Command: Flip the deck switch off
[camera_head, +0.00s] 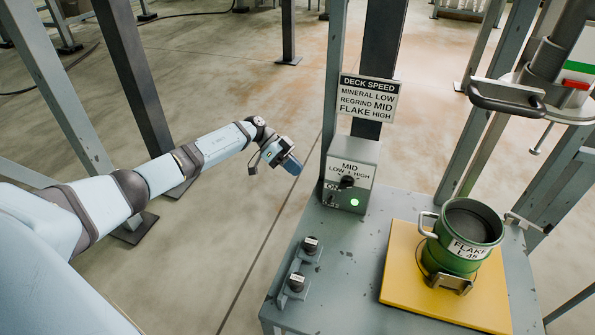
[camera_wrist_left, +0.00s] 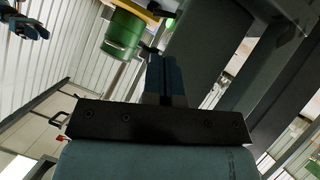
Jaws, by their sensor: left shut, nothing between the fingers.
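The grey control box (camera_head: 350,175) stands at the back left of the deck table. Its small dark deck switch (camera_head: 331,196) sits low on the front, between small on and off labels; its lever position is too small to tell. The green lamp (camera_head: 354,202) beside it is lit. The black knob (camera_head: 347,182) above sits under the MID, LOW and HIGH marks. My left gripper (camera_head: 290,163) is left of the box, apart from it, over the floor. Its blue fingers (camera_wrist_left: 165,80) are shut and empty. A blue gripper-like shape (camera_wrist_left: 28,25), perhaps my right gripper, shows in the left wrist view.
A green FLAKE pot (camera_head: 466,250) stands on a yellow plate (camera_head: 402,285) on the grey table (camera_head: 350,270). A DECK SPEED sign (camera_head: 368,98) hangs on the post behind the box.

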